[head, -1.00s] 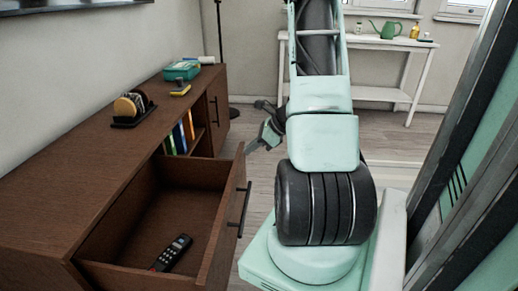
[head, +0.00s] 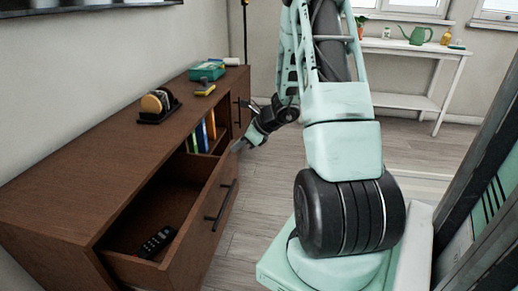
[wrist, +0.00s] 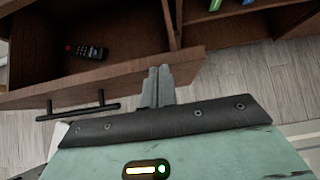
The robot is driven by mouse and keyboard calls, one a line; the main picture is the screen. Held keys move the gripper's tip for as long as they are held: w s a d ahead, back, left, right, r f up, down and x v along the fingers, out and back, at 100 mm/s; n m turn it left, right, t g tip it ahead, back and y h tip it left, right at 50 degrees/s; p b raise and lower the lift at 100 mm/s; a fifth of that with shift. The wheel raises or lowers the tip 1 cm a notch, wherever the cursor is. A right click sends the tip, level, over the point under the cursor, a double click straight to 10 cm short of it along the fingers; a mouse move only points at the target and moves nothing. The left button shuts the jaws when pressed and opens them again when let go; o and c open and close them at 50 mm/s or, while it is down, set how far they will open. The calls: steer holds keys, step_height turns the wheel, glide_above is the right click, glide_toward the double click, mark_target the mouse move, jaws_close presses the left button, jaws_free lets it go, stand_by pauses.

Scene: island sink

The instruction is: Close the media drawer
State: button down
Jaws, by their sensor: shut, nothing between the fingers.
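The media drawer is a dark brown wooden drawer in the low cabinet. It is partly open, its front panel (head: 212,210) standing out from the cabinet, with a black bar handle (head: 221,206). In the wrist view the drawer front (wrist: 110,78) and its handle (wrist: 77,111) also show. My gripper (head: 238,147) is shut and empty at the far end of the drawer front. In the wrist view its fingers (wrist: 160,80) overlap the front panel, right of the handle; they look to be against it, but exact contact is unclear. A black remote (head: 156,242) lies in the drawer.
The cabinet top (head: 95,165) holds a disc holder (head: 158,105), a teal box (head: 206,71) and a yellow item (head: 205,90). Books (head: 202,135) stand in an open compartment beyond the drawer. Wooden floor (head: 255,215) is clear beside the cabinet. A white table (head: 415,48) stands at the back.

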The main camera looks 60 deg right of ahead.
steer(key=w+a, duration=0.5)
steer(key=w, duration=0.7)
